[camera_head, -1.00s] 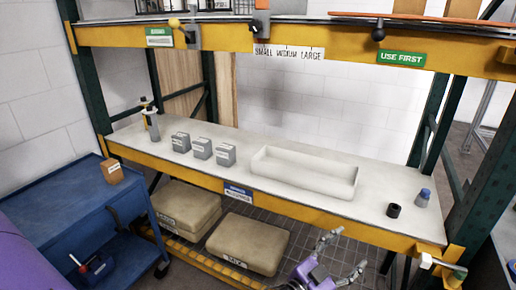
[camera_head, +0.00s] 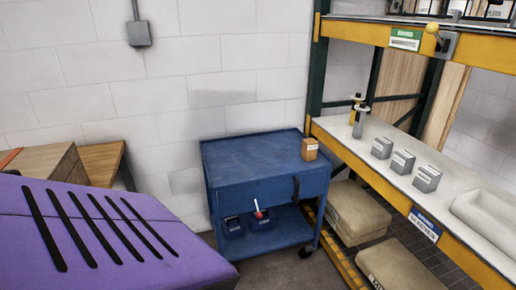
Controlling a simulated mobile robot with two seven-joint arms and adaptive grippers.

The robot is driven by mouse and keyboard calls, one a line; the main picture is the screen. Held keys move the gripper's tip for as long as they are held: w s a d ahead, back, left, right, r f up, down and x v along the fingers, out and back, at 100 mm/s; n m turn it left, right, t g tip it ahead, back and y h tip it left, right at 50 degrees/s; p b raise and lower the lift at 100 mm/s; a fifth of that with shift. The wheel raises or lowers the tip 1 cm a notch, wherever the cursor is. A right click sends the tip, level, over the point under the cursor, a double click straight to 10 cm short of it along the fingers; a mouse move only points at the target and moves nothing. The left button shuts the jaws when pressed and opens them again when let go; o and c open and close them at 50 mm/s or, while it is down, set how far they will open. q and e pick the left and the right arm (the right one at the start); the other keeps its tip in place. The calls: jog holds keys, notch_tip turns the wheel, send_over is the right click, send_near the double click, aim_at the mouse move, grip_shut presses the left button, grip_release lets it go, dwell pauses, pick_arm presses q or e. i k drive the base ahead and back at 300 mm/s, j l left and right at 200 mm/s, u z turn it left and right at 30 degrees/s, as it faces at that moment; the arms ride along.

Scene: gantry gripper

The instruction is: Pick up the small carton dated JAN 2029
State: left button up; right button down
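Three small grey cartons with white labels stand in a row on the shelf at the right: the left one (camera_head: 382,148), the middle one (camera_head: 402,161) and the right one (camera_head: 427,179). A small brown carton (camera_head: 310,149) with a white label stands on top of the blue cart (camera_head: 240,157), near its right edge. The print on all these labels is too small to read, so I cannot tell which carton bears JAN 2029. Neither of my grippers is in view.
The yellow-edged shelf (camera_head: 345,140) holds a dispenser-like item (camera_head: 359,120) at its left end and a white tray (camera_head: 485,215), cut off at right. Large tan sacks (camera_head: 358,212) lie below. Wooden boxes (camera_head: 45,163) stand at far left. Most of the cart top is clear.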

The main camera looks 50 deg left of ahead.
aim_at(309, 150)
jog(key=u, duration=1.75)
jog(key=i+l, duration=0.1)
jog(key=l, duration=0.45)
jog(key=l+u, duration=0.15)
jog(key=l, duration=0.45)
jog(key=i, duration=0.05)
